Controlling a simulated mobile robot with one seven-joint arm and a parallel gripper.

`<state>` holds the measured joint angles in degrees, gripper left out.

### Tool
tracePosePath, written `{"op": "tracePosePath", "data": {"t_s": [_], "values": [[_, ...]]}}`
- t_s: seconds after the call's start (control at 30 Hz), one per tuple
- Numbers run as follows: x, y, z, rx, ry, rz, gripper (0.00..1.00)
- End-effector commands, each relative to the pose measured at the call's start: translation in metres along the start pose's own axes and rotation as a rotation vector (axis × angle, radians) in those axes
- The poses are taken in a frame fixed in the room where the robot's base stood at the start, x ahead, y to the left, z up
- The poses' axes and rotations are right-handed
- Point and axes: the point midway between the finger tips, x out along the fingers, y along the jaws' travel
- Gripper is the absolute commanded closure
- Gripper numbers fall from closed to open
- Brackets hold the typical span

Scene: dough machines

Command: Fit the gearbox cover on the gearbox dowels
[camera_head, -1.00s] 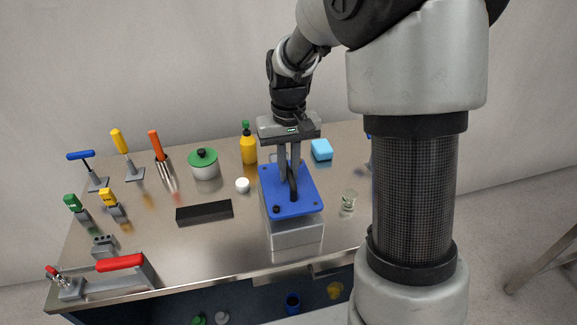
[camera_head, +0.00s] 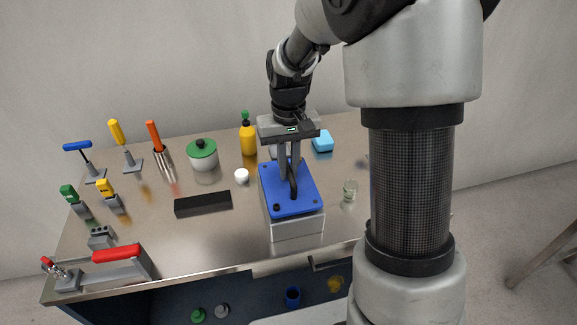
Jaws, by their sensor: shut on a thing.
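The gearbox cover (camera_head: 301,204) is a blue plate with dark holes near its corners and a black handle standing on it. My gripper (camera_head: 290,172) points down and is shut on this handle. The gearbox (camera_head: 298,227) is a grey metal box on the bench. The cover lies over the gearbox, close to its top and roughly lined up with it. I cannot tell whether the cover rests fully on it. The dowels are hidden under the cover.
On the steel bench (camera_head: 200,240), a black block (camera_head: 203,204) and a white cap (camera_head: 242,176) lie left of the gearbox. A small glass jar (camera_head: 350,190) stands to its right. A yellow bottle (camera_head: 248,140) and a blue box (camera_head: 322,141) stand behind.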

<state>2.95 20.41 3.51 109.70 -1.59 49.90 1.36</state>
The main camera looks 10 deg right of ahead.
Motion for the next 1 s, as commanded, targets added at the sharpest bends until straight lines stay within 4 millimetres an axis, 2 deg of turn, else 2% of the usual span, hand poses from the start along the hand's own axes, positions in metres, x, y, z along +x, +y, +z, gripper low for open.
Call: {"op": "tracePosePath", "data": {"t_s": [0.6,1.0], "values": [[0.015,0.0,0.0,0.0,0.001,0.0,1.0],[0.014,0.0,0.0,0.0,0.001,0.0,1.0]]}}
